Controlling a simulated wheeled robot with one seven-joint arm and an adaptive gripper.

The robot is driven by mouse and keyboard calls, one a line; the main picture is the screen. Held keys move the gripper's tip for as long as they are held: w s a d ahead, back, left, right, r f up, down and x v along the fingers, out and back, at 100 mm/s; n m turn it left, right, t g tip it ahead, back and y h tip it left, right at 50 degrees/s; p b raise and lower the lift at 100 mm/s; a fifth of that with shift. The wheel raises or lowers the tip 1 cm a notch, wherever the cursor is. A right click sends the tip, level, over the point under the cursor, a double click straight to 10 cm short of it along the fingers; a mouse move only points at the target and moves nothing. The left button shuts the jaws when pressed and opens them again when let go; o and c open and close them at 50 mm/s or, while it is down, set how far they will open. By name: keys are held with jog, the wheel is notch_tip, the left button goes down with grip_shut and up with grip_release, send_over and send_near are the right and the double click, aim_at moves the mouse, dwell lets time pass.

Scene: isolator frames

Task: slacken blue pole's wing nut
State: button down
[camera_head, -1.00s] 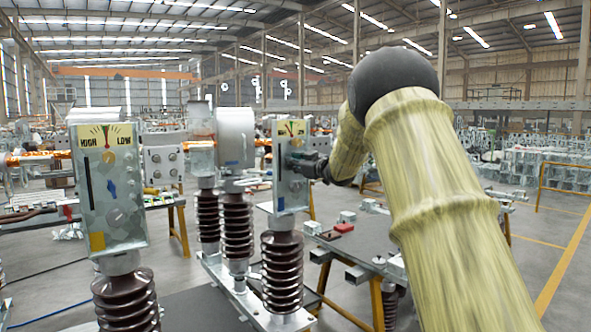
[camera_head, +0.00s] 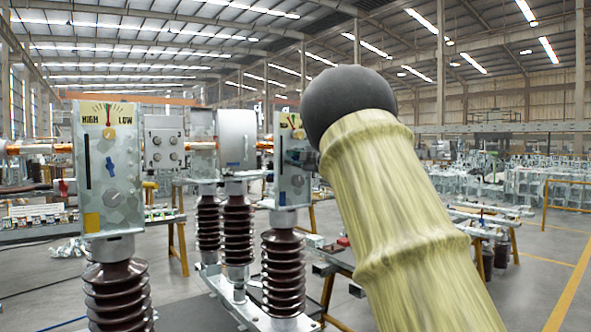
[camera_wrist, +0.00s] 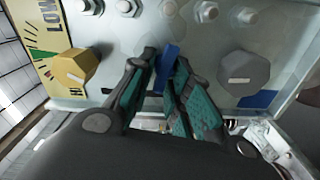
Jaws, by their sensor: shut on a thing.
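In the wrist view this box's face (camera_wrist: 215,38) fills the upper part, with a yellow knob (camera_wrist: 76,70) at left and a grey knob (camera_wrist: 243,72) at right. Between them is the blue wing nut (camera_wrist: 167,64). My gripper (camera_wrist: 165,60) is shut on it, with teal pads on both sides. The pads hide part of the nut. In the head view most of my gripper is hidden behind my arm.
A similar box (camera_head: 110,190) on another brown insulator stands close at left, with its own blue wing nut (camera_head: 110,166). More insulators (camera_head: 238,225) stand behind. A workbench (camera_head: 340,260) is beyond the right pole. Open floor (camera_head: 535,285) lies at far right.

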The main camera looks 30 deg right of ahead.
jog(key=n+b, duration=0.2)
jog(key=f+n+b, duration=0.1)
jog(key=b, duration=0.1)
jog(key=shift+f+n, duration=0.15)
jog(key=shift+n, duration=0.25)
jog(key=n+b, duration=0.2)
jog(key=b, duration=0.1)
jog(key=n+b, duration=0.3)
jog(key=shift+f+n, duration=0.3)
jog(key=shift+f, duration=0.1)
jog(key=n+b, duration=0.4)
jog(key=shift+d+f, duration=0.15)
jog(key=shift+d, duration=0.15)
jog(key=shift+d+n+b, duration=0.1)
jog(key=shift+n+b, duration=0.9)
jog(key=c, duration=1.5)
grip_release()
jog(key=shift+d, duration=0.1)
jog(key=shift+r, duration=0.2)
